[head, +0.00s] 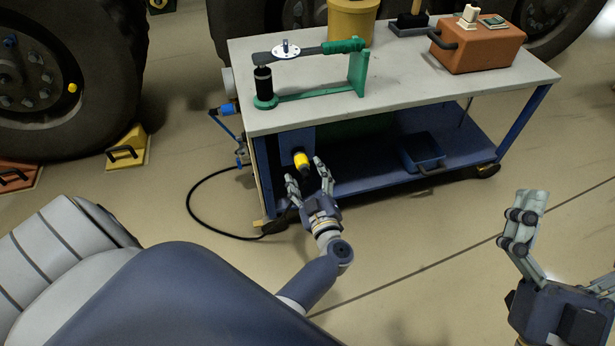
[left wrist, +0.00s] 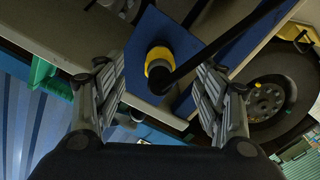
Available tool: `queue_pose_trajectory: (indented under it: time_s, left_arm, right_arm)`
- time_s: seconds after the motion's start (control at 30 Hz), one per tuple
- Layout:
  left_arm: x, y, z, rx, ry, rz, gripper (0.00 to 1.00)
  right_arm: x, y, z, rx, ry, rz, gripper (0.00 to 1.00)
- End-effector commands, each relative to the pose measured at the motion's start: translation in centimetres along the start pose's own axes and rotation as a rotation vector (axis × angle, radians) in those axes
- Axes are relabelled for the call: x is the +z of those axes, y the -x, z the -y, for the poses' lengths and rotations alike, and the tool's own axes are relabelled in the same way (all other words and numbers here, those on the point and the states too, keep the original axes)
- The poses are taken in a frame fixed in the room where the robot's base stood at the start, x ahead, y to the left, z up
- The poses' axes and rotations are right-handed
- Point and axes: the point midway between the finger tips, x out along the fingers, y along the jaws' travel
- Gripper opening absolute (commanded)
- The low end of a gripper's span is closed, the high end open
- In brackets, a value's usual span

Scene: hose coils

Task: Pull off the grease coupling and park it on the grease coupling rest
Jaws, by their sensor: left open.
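A yellow coupling (head: 301,160) with a black end sits at the blue panel (head: 297,139) under the left end of the workbench top. In the left wrist view its yellow collar (left wrist: 158,56) is in front of the blue panel, and a black hose runs from it toward the upper right. My left gripper (head: 306,172) is open, its fingers on either side of the coupling and just short of it, with clear gaps in the wrist view. My right gripper (head: 522,222) is at the right, far from the bench; its finger gap is unclear. I cannot identify the coupling rest.
The bench top (head: 400,99) carries a green fixture (head: 356,72) with a lever, an orange case (head: 477,46) and a yellow tub (head: 352,20). A blue bin (head: 422,152) is on the lower shelf. A black hose (head: 192,196) loops on the floor at left. Floor in front is clear.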

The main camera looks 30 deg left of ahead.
Motion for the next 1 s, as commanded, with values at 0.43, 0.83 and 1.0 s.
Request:
queue_pose_trajectory:
  time_s: [0.43, 0.83, 1.0]
  left_arm:
    - [0.0, 0.6, 0.0, 0.001, -0.001, -0.001, 0.64]
    - [0.1, 1.5, 0.1, 0.0, -0.001, 0.002, 0.64]
    - [0.1, 4.0, 0.1, -0.002, 0.0, 0.004, 0.64]
  right_arm:
    - [1.1, 0.1, -0.1, 0.003, 0.001, 0.057, 1.0]
    - [0.8, -0.1, -0.1, -0.001, 0.005, 0.045, 1.0]
    - [0.8, -0.1, -0.1, 0.001, 0.004, 0.047, 1.0]
